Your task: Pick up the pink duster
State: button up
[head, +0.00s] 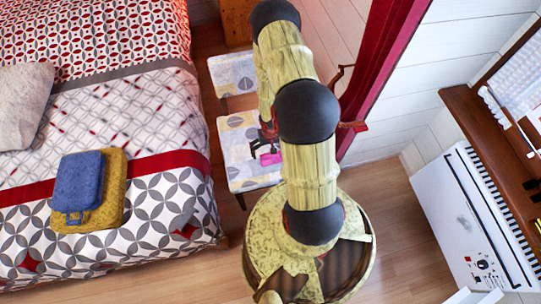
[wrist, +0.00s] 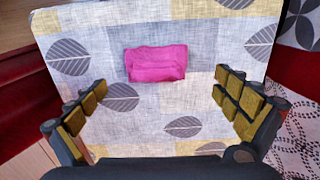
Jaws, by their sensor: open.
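The pink duster (wrist: 156,64) is a small folded cloth lying flat on a patterned stool seat (wrist: 200,20) with grey leaves and pale yellow patches. In the head view the duster (head: 270,158) shows as a small pink patch, partly hidden behind my arm. My gripper (wrist: 160,105) is open and empty above the seat. In the wrist view its fingers stand wide apart, left and right, with the duster between and beyond them. In the head view my gripper (head: 262,143) is mostly hidden by the arm.
A second patterned seat (head: 232,73) stands behind the first. The bed (head: 130,115) is close on the left, with a blue and yellow towel stack (head: 80,182). A red curtain (head: 385,55) hangs to the right. Wooden floor (head: 395,215) is clear at the right.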

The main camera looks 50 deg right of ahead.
aim_at(271, 156)
jog(key=f+b, duration=0.1)
jog(key=f, duration=0.1)
jog(key=f+b, duration=0.1)
jog(key=f, duration=0.1)
jog(key=f+b, duration=0.1)
jog(key=f, duration=0.1)
jog(key=shift+d, duration=0.35)
jog(key=shift+s, duration=0.1)
jog(key=shift+c, duration=1.1)
jog(key=c, duration=1.1)
